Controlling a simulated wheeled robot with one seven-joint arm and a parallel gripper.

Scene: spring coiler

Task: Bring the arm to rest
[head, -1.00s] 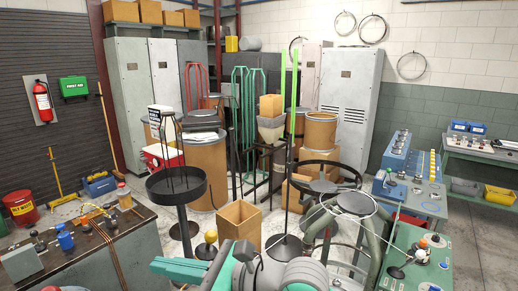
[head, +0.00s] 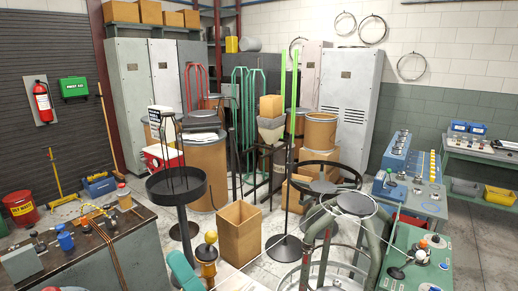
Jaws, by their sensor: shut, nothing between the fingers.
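My gripper does not show in the head view. A teal rounded piece (head: 183,270) stands at the bottom edge, left of the middle; I cannot tell whether it belongs to my arm. A yellow-topped post (head: 208,255) stands beside it. The floor around the machine stands is in view, and no held thing shows.
A dark round tray on a stand (head: 176,185) and an open cardboard box (head: 240,232) stand in the middle. A grey tubular frame (head: 375,245) is at right front. Workbenches (head: 120,245) and a green-topped table (head: 425,265) flank the space.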

